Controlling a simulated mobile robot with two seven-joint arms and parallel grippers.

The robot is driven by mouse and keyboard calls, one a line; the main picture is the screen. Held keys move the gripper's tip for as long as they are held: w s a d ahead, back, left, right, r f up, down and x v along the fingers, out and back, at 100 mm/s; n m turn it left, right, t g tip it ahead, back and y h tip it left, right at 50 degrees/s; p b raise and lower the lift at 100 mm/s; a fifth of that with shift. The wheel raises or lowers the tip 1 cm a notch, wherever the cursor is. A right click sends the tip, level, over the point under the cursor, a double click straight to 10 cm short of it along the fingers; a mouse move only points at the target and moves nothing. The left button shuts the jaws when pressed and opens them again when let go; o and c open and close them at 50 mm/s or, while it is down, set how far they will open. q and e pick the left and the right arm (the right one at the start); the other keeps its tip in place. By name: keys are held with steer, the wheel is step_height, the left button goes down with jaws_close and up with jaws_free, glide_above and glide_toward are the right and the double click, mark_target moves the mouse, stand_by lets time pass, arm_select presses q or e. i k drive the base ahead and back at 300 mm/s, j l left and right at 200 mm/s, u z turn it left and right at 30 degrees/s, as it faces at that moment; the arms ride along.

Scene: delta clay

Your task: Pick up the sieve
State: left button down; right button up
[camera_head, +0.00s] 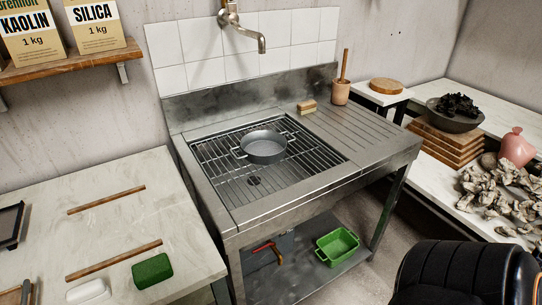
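A round grey metal vessel (264,147) with two side handles sits upright on the wire rack (215,165) over the steel sink. It is the likeliest sieve in view, but I cannot tell whether its bottom is mesh. A dark framed panel (9,226) lies at the left edge of the left table, partly cut off by the picture. Neither of my grippers shows in the head view, and nothing is seen touching the vessel.
A tap (245,28) hangs above the sink's back. A sponge-like block (307,107) and a pot with a handle (341,91) stand behind the ribbed drainboard (350,130), which is clear. Wooden strips (106,200) and a green block (152,270) lie on the left table.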

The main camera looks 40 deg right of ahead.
mark_target(263, 147)
steer(key=j+z, duration=0.15)
steer(key=z, duration=1.05)
steer(key=i+z, duration=0.25)
steer(key=i+j, duration=0.05)
steer(key=i, duration=0.05)
